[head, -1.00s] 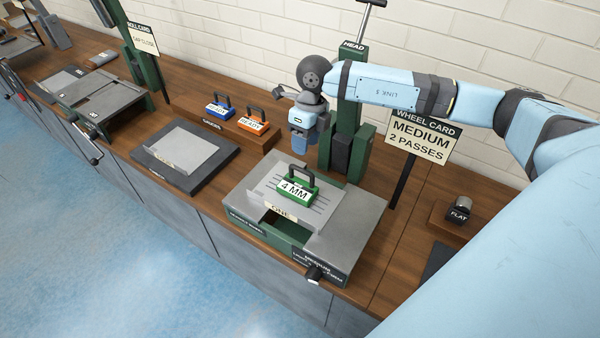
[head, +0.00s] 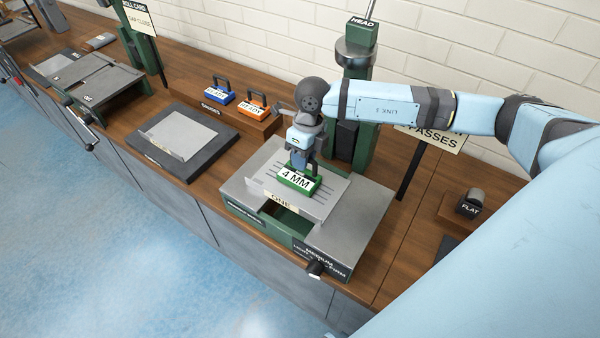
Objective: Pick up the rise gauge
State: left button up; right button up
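A green gauge block (head: 296,182) with a white "4 MM" label sits on the grey plate marked "ONE" (head: 335,192), on top of a press-like machine. An orange gauge (head: 252,108) and a blue gauge (head: 220,96), each with a dark handle, stand on a wooden ledge to the left; their labels are too small to read. None is visibly labelled as the rise gauge. My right gripper (head: 300,166) points down at the green gauge's handle, which it mostly hides. I cannot tell whether its fingers are closed on the handle. My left gripper is not in view.
The green column (head: 348,135) marked "HEAD" stands close behind my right gripper. A sign on a dark post (head: 408,170) is under my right forearm. A block marked "FLAT" (head: 470,203) is at the right. A dark tray (head: 215,150) with a grey plate lies left.

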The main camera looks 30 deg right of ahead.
jog(key=shift+w, duration=0.1)
grip_shut()
